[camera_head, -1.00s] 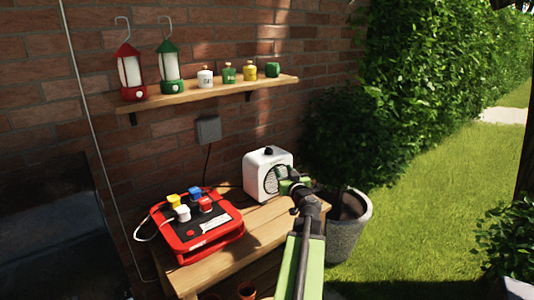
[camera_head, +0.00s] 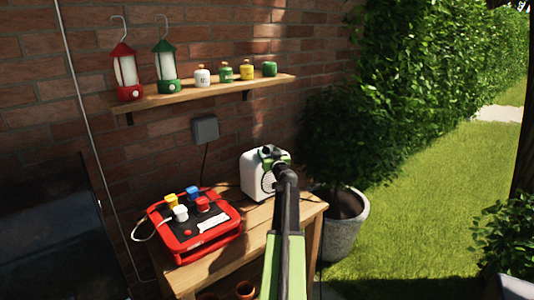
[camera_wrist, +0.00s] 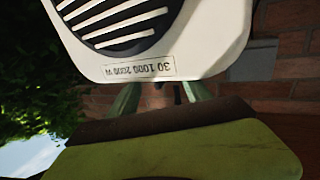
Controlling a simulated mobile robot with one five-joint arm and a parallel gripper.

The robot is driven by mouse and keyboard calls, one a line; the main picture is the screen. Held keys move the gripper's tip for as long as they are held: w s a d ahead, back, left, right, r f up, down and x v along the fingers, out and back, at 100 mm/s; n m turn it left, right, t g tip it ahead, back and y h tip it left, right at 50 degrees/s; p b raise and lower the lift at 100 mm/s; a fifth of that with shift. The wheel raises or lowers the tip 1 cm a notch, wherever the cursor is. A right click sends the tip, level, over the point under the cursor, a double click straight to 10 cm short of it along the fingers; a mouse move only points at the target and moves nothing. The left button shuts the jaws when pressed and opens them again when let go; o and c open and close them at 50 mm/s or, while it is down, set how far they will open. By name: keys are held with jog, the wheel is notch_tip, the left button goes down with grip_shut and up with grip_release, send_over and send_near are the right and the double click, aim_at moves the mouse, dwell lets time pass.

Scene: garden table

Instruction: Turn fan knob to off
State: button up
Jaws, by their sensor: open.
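The white fan heater (camera_head: 253,178) stands at the back of the wooden table, below the shelf. In the wrist view its front (camera_wrist: 215,35) shows inverted, with a dark slotted grille and a label reading 30, 1000, 2000 W. My gripper (camera_head: 272,156) is at the top front of the fan, open. In the wrist view its green fingers (camera_wrist: 160,94) stand apart by the fan's top edge. The black knob on top is mostly hidden by my gripper, and I cannot tell whether the fingers touch it.
A red power box (camera_head: 183,245) with coloured plugs sits left on the table (camera_head: 262,228). A shelf (camera_head: 208,91) above holds two lanterns and several small jars. A grey socket box (camera_head: 205,128) is on the brick wall. A potted bush (camera_head: 342,230) stands right of the table.

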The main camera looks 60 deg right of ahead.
jog(key=shift+w+d, duration=0.35)
jog(key=shift+w, duration=0.1)
jog(key=shift+c, duration=0.5)
grip_shut()
jog(key=shift+a+m+g+h, duration=0.15)
jog(key=shift+m+g+h, duration=0.45)
jog(key=shift+h, duration=0.1)
jog(key=shift+o, duration=0.5)
grip_release()
